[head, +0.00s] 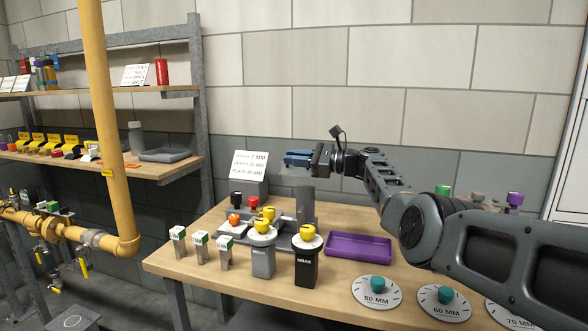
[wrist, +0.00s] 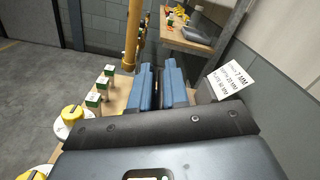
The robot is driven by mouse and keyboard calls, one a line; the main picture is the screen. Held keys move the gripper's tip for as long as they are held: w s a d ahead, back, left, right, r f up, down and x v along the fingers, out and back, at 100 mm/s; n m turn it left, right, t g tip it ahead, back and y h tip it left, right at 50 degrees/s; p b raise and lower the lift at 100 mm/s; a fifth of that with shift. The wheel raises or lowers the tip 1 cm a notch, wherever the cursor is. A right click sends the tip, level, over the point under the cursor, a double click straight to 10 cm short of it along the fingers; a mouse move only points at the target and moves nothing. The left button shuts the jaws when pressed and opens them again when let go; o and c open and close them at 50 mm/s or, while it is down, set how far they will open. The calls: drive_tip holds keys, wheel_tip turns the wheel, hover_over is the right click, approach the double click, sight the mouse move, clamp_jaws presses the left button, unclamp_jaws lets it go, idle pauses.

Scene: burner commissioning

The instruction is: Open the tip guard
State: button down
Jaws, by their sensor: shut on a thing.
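My gripper (head: 298,158) is raised above the back of the wooden table, its blue fingers pointing left. In the wrist view the fingers (wrist: 160,88) lie close together with a narrow dark gap between them. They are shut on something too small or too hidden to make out. Below the gripper, a grey upright block (head: 304,203) stands at the grey fixture on the table, apart from the fingers. I cannot tell for certain which part is the tip guard. Two burner-like posts with yellow knobs, one grey (head: 263,262) and one black (head: 306,268), stand in front of the fixture.
A white sign (head: 250,165) stands behind the fixture. A purple tray (head: 358,247) lies right of it. Several green-topped blocks (head: 200,246) stand at the left. Round dials with teal knobs (head: 377,291) lie at front right. A yellow pipe (head: 103,120) and shelves stand left.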

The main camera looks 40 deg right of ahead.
drive_tip(key=shift+w+d+r+m, duration=0.3)
drive_tip(key=shift+w+d+m, duration=0.1)
drive_tip(key=shift+d+m, duration=0.25)
